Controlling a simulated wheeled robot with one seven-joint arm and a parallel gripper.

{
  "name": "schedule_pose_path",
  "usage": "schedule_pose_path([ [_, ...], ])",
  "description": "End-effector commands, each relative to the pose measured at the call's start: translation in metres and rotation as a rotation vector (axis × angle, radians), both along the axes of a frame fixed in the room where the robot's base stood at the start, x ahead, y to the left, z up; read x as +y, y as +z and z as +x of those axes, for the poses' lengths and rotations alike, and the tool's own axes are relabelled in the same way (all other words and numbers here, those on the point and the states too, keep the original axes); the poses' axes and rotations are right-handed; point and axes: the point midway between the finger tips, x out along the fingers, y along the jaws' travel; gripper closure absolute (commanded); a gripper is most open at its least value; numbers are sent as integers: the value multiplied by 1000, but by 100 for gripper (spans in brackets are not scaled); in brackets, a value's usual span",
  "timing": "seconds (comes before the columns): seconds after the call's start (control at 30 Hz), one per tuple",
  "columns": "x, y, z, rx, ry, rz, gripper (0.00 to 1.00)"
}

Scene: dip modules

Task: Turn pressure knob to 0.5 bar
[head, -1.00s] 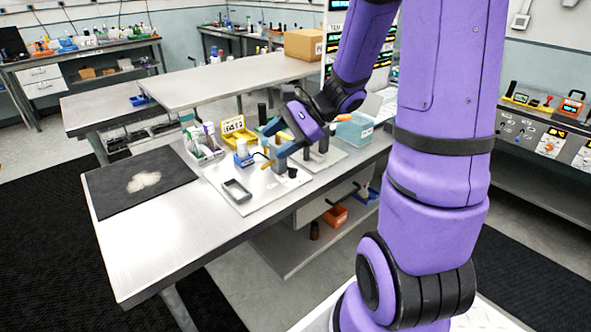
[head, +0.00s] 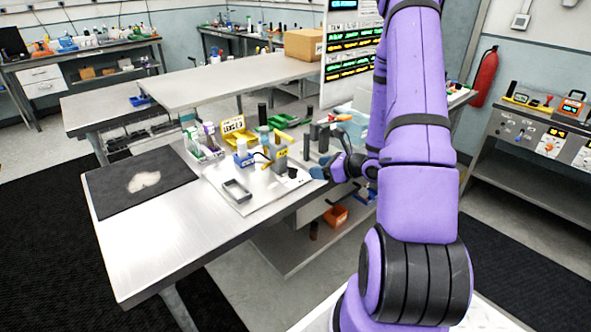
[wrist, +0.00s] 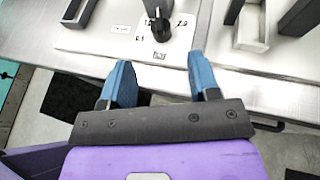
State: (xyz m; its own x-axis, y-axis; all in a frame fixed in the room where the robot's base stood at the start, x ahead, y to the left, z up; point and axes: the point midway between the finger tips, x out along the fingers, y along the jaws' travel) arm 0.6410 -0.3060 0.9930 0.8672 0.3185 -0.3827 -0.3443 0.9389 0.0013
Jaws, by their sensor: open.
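The pressure knob (wrist: 159,29) is black and round, with a light pointer mark facing up in the wrist view. It sits on a white dial plate (wrist: 122,29) with printed numbers around it; 2.0 reads at the right and a smaller value at the lower left. I cannot surely single the knob out in the head view. My gripper (wrist: 162,75) is open, with its two blue fingers apart and nothing between them. The fingers point toward the knob but are short of it. In the head view my gripper (head: 319,172) is beside the bench's right edge.

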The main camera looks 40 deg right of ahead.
Motion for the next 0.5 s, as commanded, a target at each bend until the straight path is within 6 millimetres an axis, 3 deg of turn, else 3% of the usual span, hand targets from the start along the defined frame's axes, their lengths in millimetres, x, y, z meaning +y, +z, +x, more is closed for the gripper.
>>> schedule_pose_path([
  [0.5,28,-31,72,-1,5,-1,44],
])
